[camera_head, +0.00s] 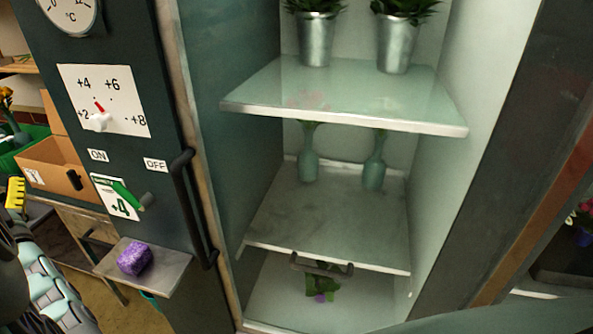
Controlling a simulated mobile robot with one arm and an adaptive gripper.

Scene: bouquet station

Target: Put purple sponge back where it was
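The purple sponge (135,258) rests on a small grey metal shelf (172,272) at the lower left, below the dials on the front of the dark green cabinet. Nothing is touching the sponge from above. Part of my arm shows at the lower left edge, left of the shelf and apart from the sponge. The fingertips of my gripper cannot be made out in this view.
The open cabinet has a glass upper shelf (345,95) with metal pots and a middle shelf (330,215) with two green vases. A black door handle (186,205) stands right of the sponge. A cardboard box (58,168) is at the left.

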